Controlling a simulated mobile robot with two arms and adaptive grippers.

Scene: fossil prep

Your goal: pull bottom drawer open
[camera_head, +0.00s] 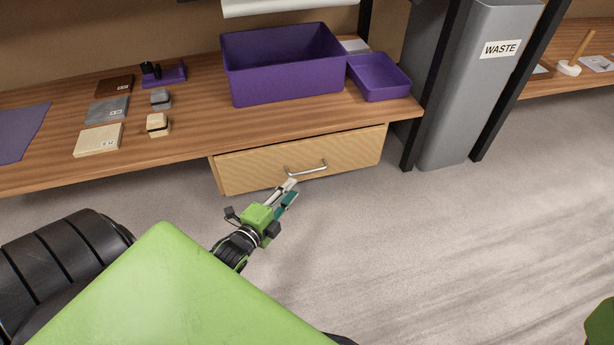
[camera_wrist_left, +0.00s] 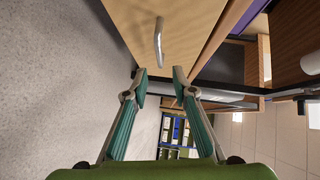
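One light wooden drawer (camera_head: 245,168) hangs under the bench top and looks shut. Its silver bar handle (camera_head: 306,170) is on the middle of the front. A drawer front (camera_wrist_left: 170,25) with the handle (camera_wrist_left: 158,42) also shows in the left wrist view. My left gripper (camera_head: 290,189) is just in front of and below the handle in the head view. In the wrist view the left gripper (camera_wrist_left: 159,72) has its two fingers apart, with the handle beyond the gap between the tips; nothing is between them. My right gripper is not seen.
The bench top (camera_head: 190,125) holds a large purple bin (camera_head: 285,75), a small purple tray (camera_head: 380,78), and several labelled blocks and slabs. A grey waste bin (camera_head: 465,100) stands right of the bench between black posts. The floor before the drawer is clear.

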